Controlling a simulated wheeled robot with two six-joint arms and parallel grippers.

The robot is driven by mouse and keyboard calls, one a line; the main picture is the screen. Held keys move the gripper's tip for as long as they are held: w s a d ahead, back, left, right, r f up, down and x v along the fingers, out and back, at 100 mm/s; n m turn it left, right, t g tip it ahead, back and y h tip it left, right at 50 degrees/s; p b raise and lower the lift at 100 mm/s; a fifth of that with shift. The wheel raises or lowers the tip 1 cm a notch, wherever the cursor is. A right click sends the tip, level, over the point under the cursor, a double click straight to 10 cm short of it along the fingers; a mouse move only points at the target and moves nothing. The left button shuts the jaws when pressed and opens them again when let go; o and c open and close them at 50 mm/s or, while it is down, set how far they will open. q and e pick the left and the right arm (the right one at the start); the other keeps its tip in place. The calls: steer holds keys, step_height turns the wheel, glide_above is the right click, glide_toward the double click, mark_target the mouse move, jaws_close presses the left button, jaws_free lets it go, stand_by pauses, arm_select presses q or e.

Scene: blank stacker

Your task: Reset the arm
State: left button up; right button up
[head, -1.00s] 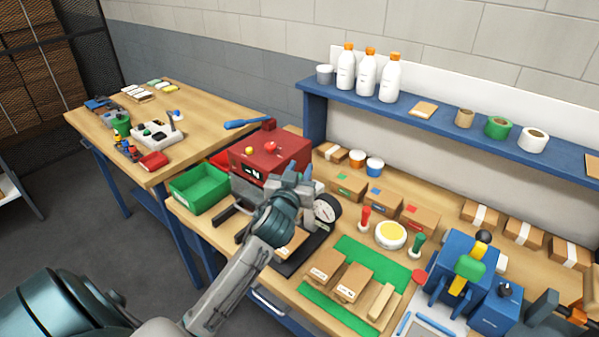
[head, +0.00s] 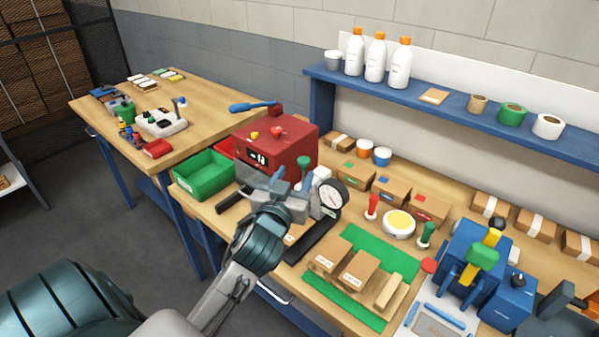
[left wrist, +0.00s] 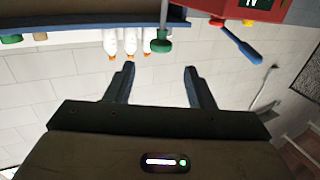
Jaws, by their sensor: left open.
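My left gripper (head: 292,186) is raised over the bench in the head view, in front of the red machine (head: 275,145) and beside the round gauge (head: 333,194). In the left wrist view its two fingers (left wrist: 160,82) stand wide apart with nothing between them. A green-knobbed handle (head: 304,163) shows just behind the gripper; the knob also shows in the left wrist view (left wrist: 161,46). My arm hides part of the black base under the gauge. My right gripper is not in view.
A green bin (head: 205,175) stands left of the red machine. A green mat (head: 343,301) with several boxes lies to the right, with a blue press (head: 470,262) beyond it. A blue shelf (head: 450,105) with bottles and tape rolls overhangs the bench's back.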

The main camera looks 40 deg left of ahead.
arm_select(q)
steer(key=shift+s+d, duration=0.15)
steer(key=shift+s, duration=0.35)
